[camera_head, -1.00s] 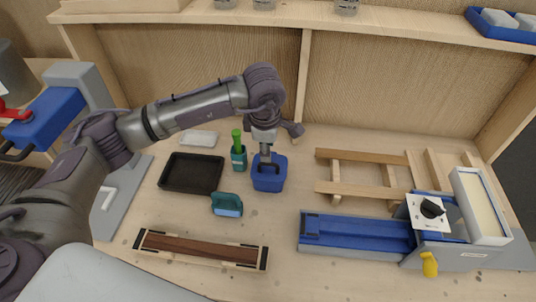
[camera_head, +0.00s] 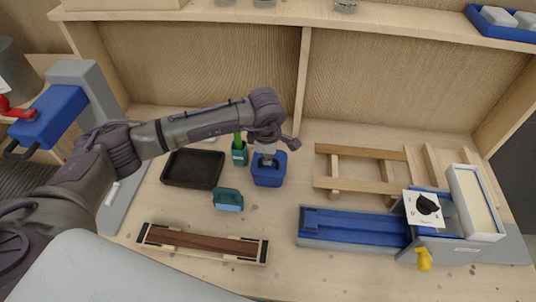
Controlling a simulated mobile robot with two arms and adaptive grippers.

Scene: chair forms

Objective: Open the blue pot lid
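The blue pot (camera_head: 270,180) stands upright on the workbench, left of the middle. My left gripper (camera_head: 266,160) points down from above onto the pot's top and overlaps it. The lid is mostly hidden behind the gripper, and I cannot make out its handle or any gap under it. The fingertips are small and dark against the pot, so I cannot tell whether they are open or shut on the lid. My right gripper is not in view.
A green container (camera_head: 239,157) with a green handle stands just left of the pot. A black tray (camera_head: 192,168), a teal brush-like block (camera_head: 228,200) and a wooden clamp piece (camera_head: 203,242) lie nearby. A wooden frame (camera_head: 358,185) and a blue-grey machine (camera_head: 355,227) are to the right.

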